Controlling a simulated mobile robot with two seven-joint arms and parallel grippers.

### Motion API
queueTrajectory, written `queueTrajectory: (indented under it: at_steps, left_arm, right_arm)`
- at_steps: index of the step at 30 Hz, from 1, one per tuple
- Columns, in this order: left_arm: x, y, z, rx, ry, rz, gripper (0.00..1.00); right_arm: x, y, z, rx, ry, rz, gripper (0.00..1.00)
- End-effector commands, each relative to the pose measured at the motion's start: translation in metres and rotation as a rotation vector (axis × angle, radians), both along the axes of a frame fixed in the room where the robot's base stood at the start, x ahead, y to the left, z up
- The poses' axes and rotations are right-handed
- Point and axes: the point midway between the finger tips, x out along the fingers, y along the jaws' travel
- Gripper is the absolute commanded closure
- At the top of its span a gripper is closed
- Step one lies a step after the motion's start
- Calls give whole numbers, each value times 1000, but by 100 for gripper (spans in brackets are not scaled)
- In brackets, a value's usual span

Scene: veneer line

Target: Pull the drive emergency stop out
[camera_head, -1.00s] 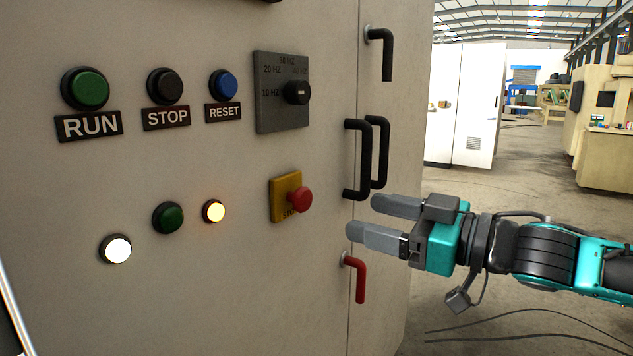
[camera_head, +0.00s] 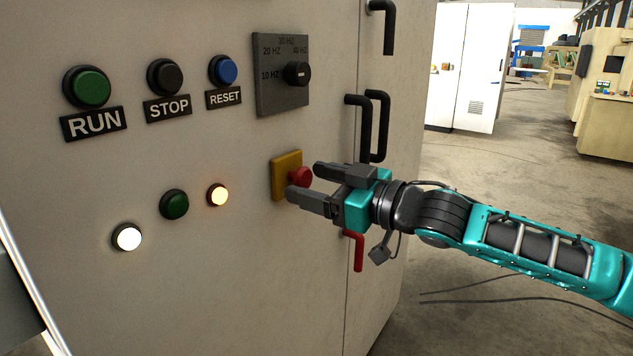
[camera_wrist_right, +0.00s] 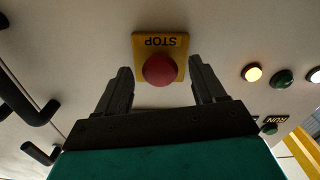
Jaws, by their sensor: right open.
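The emergency stop is a red mushroom button (camera_head: 300,176) on a yellow plate (camera_head: 284,170) on the cabinet front. It also shows in the right wrist view as a red button (camera_wrist_right: 160,69) on the yellow plate marked STOP (camera_wrist_right: 176,42). My right gripper (camera_head: 304,184) is open, with its fingers pointing at the panel. In the right wrist view the red button lies between the two fingertips (camera_wrist_right: 160,78), with a gap on each side. In the head view the fingers partly cover the button and plate. My left gripper is not in view.
A green RUN button (camera_head: 87,87), a black STOP button (camera_head: 165,77), a blue RESET button (camera_head: 222,71) and a frequency dial (camera_head: 297,73) sit above. Black handles (camera_head: 376,125) and a red handle (camera_head: 357,252) stick out close to my right gripper.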

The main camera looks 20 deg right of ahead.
Motion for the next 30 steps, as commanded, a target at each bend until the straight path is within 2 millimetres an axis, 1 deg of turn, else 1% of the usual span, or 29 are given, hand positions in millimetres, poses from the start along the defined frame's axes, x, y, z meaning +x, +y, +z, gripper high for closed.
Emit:
queueTrajectory:
  at_steps: [4, 25, 26, 30]
  left_arm:
    - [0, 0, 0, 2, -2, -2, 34]
    - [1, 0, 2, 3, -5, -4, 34]
    - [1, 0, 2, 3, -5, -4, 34]
    - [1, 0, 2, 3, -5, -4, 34]
  right_arm:
    - [0, 0, 0, 0, 0, 0, 32]
    - [0, 0, 0, 1, -1, 0, 99]
    - [0, 0, 0, 1, -1, 0, 100]
    - [0, 0, 0, 1, -1, 0, 100]
